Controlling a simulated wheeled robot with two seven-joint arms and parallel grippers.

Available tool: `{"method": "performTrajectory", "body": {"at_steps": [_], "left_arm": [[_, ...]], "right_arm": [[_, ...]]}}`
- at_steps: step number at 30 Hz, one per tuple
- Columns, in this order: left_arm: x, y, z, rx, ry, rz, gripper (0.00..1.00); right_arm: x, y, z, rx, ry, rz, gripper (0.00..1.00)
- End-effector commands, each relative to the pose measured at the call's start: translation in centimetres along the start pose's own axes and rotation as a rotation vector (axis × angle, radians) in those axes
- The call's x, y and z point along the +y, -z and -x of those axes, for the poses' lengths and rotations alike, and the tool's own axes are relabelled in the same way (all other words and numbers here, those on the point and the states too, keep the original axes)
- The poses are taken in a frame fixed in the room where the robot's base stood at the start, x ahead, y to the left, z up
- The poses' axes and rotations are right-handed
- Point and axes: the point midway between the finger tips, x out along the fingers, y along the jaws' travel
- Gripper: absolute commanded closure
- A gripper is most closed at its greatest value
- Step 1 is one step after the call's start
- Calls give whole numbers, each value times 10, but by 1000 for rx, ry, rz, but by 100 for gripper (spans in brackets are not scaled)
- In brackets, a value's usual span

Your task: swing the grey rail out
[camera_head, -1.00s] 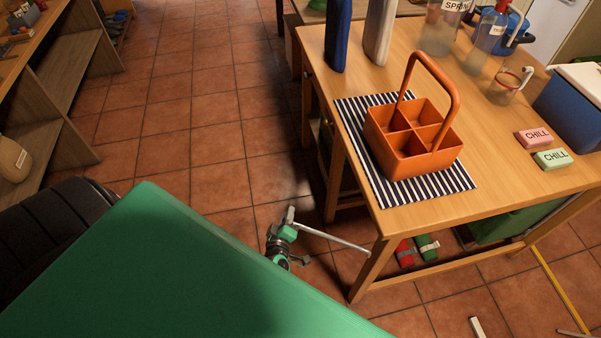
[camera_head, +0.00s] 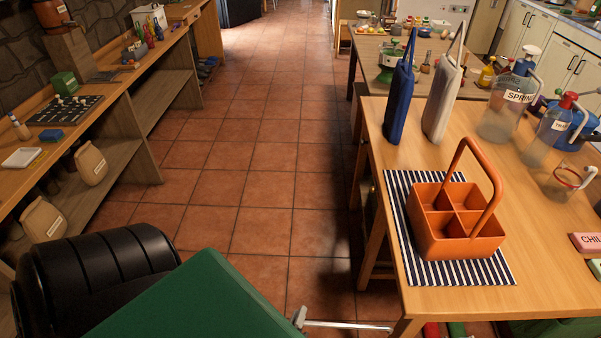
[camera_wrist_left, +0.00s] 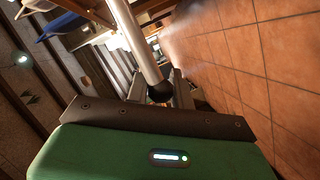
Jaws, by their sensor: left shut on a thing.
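The grey rail (camera_head: 350,325) is a thin pale bar at the bottom edge of the head view. It runs from the front leg of the wooden table out over the floor tiles. My left gripper (camera_head: 300,318) is at its outer end, mostly cut off and hidden behind my green arm. In the left wrist view the rail (camera_wrist_left: 138,45) comes down from the top as a light metal bar to a black end. The left gripper (camera_wrist_left: 160,92) is shut on that end. My right gripper is not in view.
A wooden shelf bench (camera_head: 120,110) lines the left. The tiled aisle (camera_head: 255,190) between them is clear.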

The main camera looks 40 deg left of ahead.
Motion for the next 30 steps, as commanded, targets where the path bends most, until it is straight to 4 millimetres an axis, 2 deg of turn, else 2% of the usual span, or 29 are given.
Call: {"method": "performTrajectory", "body": {"at_steps": [1,14,15,18,30], "left_arm": [[-10,3,5,0,16,-7,100],[-13,2,8,-1,19,-9,100],[-13,2,8,-1,19,-9,73],[-12,2,7,0,17,-8,55],[-6,0,7,0,9,-4,55]], "right_arm": [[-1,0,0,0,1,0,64],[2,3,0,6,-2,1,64],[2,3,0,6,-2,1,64],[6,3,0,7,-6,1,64],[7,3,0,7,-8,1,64]]}}
